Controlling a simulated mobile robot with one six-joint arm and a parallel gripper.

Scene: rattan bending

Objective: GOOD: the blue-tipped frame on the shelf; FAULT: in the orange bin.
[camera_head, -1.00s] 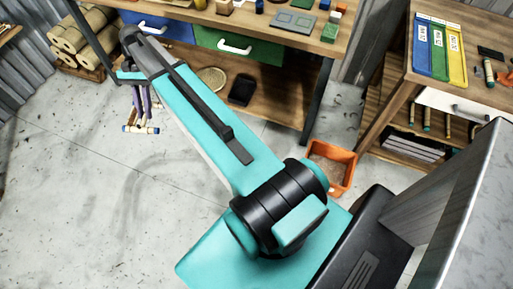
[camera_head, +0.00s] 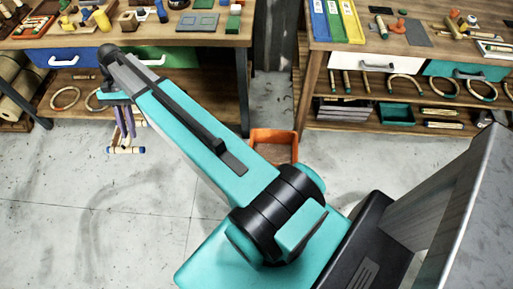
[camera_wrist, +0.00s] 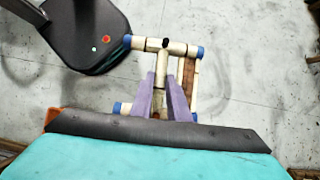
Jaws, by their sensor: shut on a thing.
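My gripper (camera_head: 124,124) hangs at the far end of my arm, left of centre in the head view. Its two purple fingers also show in the wrist view (camera_wrist: 161,82). They are shut on a pale rattan frame with blue tips (camera_wrist: 181,48), which also hangs below the fingers in the head view (camera_head: 126,150). Blue ends show at the frame's top corners and lower left in the wrist view. The fingers hide part of its middle. The orange bin (camera_head: 273,133) stands on the floor between the two benches, right of the gripper and partly behind my arm.
The left bench (camera_head: 215,42) has blue and green drawers, with rings on its lower shelf. The concrete floor (camera_head: 60,230) at left is clear.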

